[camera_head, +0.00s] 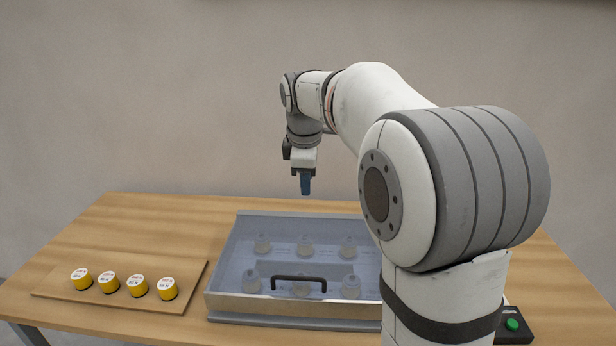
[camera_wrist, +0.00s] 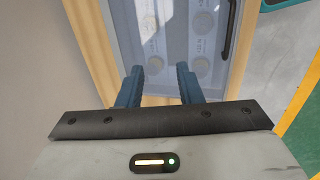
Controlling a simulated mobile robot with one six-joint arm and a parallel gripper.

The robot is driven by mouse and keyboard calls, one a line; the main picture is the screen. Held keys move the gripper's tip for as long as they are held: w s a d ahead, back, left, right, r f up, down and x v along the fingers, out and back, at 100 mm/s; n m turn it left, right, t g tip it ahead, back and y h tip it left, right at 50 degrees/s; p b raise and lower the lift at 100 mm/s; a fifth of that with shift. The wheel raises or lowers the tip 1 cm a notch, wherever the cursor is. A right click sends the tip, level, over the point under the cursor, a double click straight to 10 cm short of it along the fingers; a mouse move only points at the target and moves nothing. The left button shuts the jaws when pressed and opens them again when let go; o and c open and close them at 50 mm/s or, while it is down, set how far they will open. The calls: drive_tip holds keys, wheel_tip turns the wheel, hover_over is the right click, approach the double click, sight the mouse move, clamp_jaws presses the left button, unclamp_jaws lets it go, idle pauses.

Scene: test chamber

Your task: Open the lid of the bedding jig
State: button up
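The bedding jig (camera_head: 225,302) is a low grey box on the wooden table, with a clear bluish lid (camera_head: 250,283) lying shut over it. A black bar handle (camera_head: 298,279) is on the lid near its front edge. Several pale round pieces show through the lid. In the wrist view the lid (camera_wrist: 178,42) and the handle (camera_wrist: 230,30) show beyond my fingers, the handle at the right. My gripper (camera_wrist: 161,84) is open and empty, its two blue fingers apart. In the head view my gripper (camera_head: 305,186) hangs above the jig's far edge, clear of the handle.
A wooden board (camera_head: 60,289) with several yellow cylinders (camera_head: 137,286) with white tops lies left of the jig. A black box with a green button (camera_head: 512,324) sits at the table's right front. My arm hides the jig's right part. The table (camera_head: 150,228) is clear behind the board.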

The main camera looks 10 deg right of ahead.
drive_tip(key=shift+c, duration=0.2)
clamp_jaws()
idle(1.1)
drive_tip(key=shift+o, duration=0.2)
unclamp_jaws()
drive_tip(key=v, duration=0.7)
drive_tip(key=shift+s+r+b, duration=0.15)
drive_tip(key=shift+r+b, duration=0.15)
drive_tip(key=shift+r, duration=0.1)
